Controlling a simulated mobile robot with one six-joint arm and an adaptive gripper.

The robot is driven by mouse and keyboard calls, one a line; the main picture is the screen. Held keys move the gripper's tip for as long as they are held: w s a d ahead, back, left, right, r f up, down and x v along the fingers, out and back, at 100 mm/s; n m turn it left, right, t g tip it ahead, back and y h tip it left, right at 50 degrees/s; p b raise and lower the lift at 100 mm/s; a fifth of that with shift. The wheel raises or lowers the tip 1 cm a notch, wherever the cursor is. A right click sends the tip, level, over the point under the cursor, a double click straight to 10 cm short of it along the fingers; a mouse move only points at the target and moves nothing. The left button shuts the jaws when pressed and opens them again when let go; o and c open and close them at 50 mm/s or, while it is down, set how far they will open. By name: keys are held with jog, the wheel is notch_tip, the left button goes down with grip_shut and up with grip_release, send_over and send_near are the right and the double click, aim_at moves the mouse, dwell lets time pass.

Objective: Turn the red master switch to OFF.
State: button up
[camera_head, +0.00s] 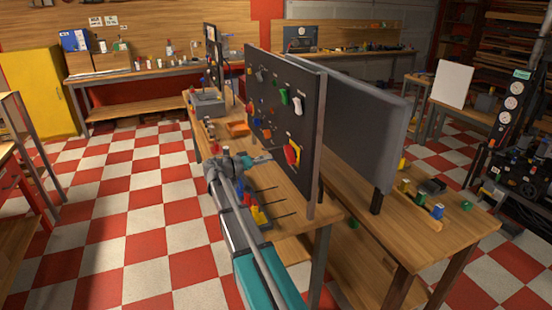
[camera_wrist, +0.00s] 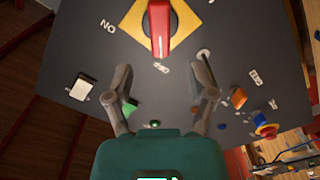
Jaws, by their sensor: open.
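The red master switch (camera_head: 291,154) is a red handle on a yellow plate, mounted on the dark upright panel (camera_head: 262,112). In the wrist view the red handle (camera_wrist: 159,28) lies lengthwise up the picture at the top edge, its upper end cut off. A small white label (camera_wrist: 161,68) below the handle is too small to read surely. My gripper (camera_wrist: 161,80) is open and empty, its fingers pointing toward the handle and apart from it. In the head view my gripper (camera_head: 262,156) is left of the switch.
A workbench (camera_head: 285,205) below holds coloured blocks (camera_head: 254,213) and thin rods. A grey screen (camera_head: 362,115) stands behind the panel.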

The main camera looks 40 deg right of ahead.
jog(key=shift+v, duration=1.65)
jog(key=s+a+f+n+t+y+p, duration=0.3)
jog(key=s+a+f+n+y, duration=0.4)
jog(key=s+a+f, duration=0.5)
jog(key=s+a+f+n+y+p, duration=0.1)
jog(key=s+a+y, duration=0.3)
jog(key=a, duration=0.5)
jog(key=s+a+n+t+y+p, duration=0.1)
jog(key=s+a+n+y, duration=0.2)
jog(key=a+y, duration=0.3)
jog(key=shift+s+a+f+n, duration=0.35)
jog(key=shift+s+a, duration=0.1)
jog(key=shift+a, duration=1.6)
